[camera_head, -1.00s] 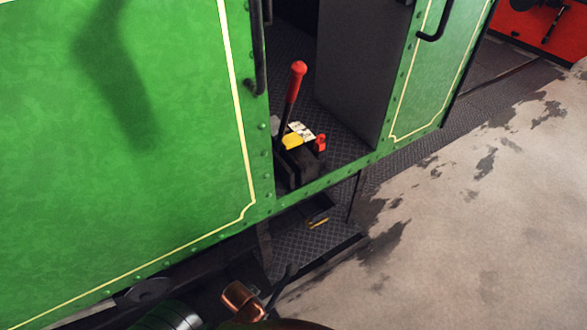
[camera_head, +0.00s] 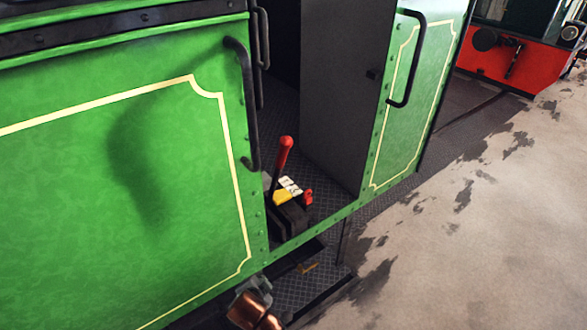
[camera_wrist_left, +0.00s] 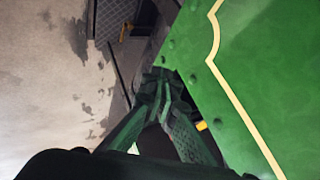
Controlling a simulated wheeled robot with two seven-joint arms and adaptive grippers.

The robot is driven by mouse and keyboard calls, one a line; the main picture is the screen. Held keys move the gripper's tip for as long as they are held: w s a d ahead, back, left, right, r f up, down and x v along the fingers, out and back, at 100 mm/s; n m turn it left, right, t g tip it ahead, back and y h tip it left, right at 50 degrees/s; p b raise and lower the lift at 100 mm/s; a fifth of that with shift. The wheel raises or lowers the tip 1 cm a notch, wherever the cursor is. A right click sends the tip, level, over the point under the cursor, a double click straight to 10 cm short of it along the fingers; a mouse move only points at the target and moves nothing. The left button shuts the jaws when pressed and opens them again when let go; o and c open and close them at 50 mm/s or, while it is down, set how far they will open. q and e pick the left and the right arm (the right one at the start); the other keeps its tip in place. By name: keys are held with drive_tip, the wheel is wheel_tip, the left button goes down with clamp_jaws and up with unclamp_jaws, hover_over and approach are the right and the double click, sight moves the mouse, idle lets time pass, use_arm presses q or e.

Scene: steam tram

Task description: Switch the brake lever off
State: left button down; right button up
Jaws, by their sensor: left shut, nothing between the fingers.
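The brake lever (camera_head: 283,160) has a red knob on a dark shaft and stands nearly upright, leaning slightly right, in the cab doorway. Its black base (camera_head: 290,218) carries a yellow plate, a white plate and a small red part. My left gripper (camera_head: 250,287) is at the bottom of the head view, below and left of the lever and well apart from it, outside the cab. In the left wrist view its fingers (camera_wrist_left: 160,82) are closed together and empty, close to the green side panel. The lever does not show there. My right gripper is out of view.
The green side panel (camera_head: 80,190) and its black handrail (camera_head: 245,100) border the doorway on the left. A green panel with a handrail (camera_head: 408,75) borders it on the right. A metal step (camera_head: 300,287) hangs below the sill. Open concrete floor (camera_head: 480,240) lies right.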

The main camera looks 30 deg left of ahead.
use_arm(q)
drive_tip(key=w+d+r+m+t+y, duration=0.1)
drive_tip(key=w+r+m+t, duration=0.1)
drive_tip(key=w+r, duration=0.45)
drive_tip(key=w+d+r+m+t+y, duration=0.1)
drive_tip(key=w+r+m+t+y, duration=0.2)
drive_tip(key=r, duration=0.6)
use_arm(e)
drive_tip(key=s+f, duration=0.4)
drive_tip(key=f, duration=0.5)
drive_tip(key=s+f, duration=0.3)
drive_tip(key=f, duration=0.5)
use_arm(q)
drive_tip(key=w+d+r+m+t+y, duration=0.1)
drive_tip(key=d+r+t, duration=0.1)
drive_tip(key=r, duration=0.8)
drive_tip(key=w+d+r+m+t+y, duration=0.1)
drive_tip(key=d+r, duration=0.3)
drive_tip(key=r, duration=0.6)
drive_tip(key=shift+w+m+t+y, duration=0.4)
drive_tip(key=shift+w+m+t, duration=0.2)
drive_tip(key=shift+w, duration=0.1)
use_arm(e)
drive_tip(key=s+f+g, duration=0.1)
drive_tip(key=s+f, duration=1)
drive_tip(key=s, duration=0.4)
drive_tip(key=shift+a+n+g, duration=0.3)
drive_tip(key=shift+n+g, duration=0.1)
